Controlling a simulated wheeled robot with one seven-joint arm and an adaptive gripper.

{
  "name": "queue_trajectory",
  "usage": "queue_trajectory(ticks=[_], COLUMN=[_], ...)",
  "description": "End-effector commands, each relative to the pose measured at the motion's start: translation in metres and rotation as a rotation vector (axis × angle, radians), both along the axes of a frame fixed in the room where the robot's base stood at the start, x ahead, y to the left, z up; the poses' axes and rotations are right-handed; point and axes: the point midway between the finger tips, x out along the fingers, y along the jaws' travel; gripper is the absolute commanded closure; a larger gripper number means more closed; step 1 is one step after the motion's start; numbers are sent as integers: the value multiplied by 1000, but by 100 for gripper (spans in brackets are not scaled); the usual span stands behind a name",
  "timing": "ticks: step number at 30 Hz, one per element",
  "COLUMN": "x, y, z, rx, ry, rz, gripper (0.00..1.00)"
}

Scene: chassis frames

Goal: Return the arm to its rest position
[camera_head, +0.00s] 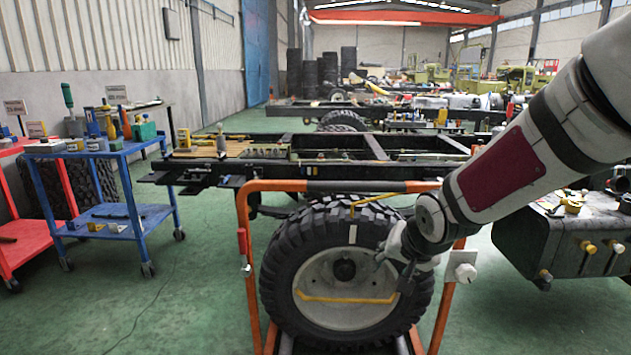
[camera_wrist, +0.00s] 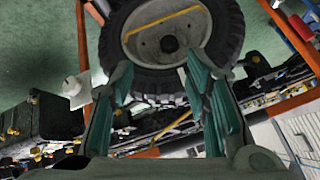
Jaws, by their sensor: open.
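My arm (camera_head: 530,145) reaches in from the upper right in the head view. My gripper (camera_head: 398,272) is at its end, in front of the right part of a large black wheel (camera_head: 283,262) with a pale hub. In the wrist view my gripper (camera_wrist: 165,78) shows two green-padded fingers spread apart with nothing held between them. The wheel (camera_wrist: 228,45) lies beyond the fingertips there. Whether a fingertip touches the wheel cannot be told.
An orange frame (camera_head: 243,225) stands around the wheel, with a white knob (camera_head: 466,272) at right. A chassis (camera_head: 330,150) lies behind. A dark tank (camera_head: 540,240) sits under the arm.

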Motion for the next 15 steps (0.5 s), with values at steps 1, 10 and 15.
queue_trajectory(ticks=[1,10,15], x=[-20,-156,-240], y=[-5,-37,-42], z=[9,47,61], rx=[-63,-291,-314], ry=[29,269,396], rz=[11,61,120], gripper=[57,57,57])
